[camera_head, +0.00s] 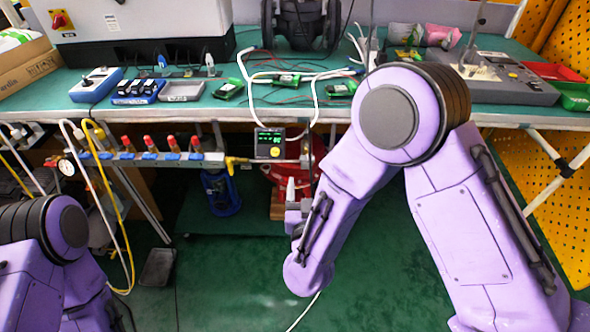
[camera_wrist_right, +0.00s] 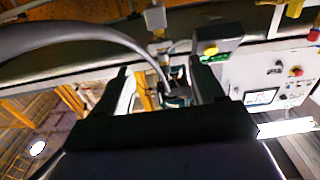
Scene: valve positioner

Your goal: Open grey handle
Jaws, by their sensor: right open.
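My right gripper (camera_head: 299,192) is in front of the workbench, just below a small gauge box with a green display (camera_head: 269,143). It is partly hidden by my own purple wrist. In the right wrist view its two dark fingers (camera_wrist_right: 163,80) are apart. A dark fitting with a pale grey tube shows between or behind them; I cannot tell whether it touches them. I cannot clearly make out a grey handle. The manifold (camera_head: 150,158) left of the gauge box carries several blue and red-topped valves. My left arm is at the lower left, its gripper out of view.
The green-topped workbench (camera_head: 235,115) holds a blue meter (camera_head: 97,84), trays, circuit boards and a grey console (camera_head: 485,82). White hoses and a yellow hose (camera_head: 103,190) hang at the left. Green floor (camera_head: 230,275) is open below.

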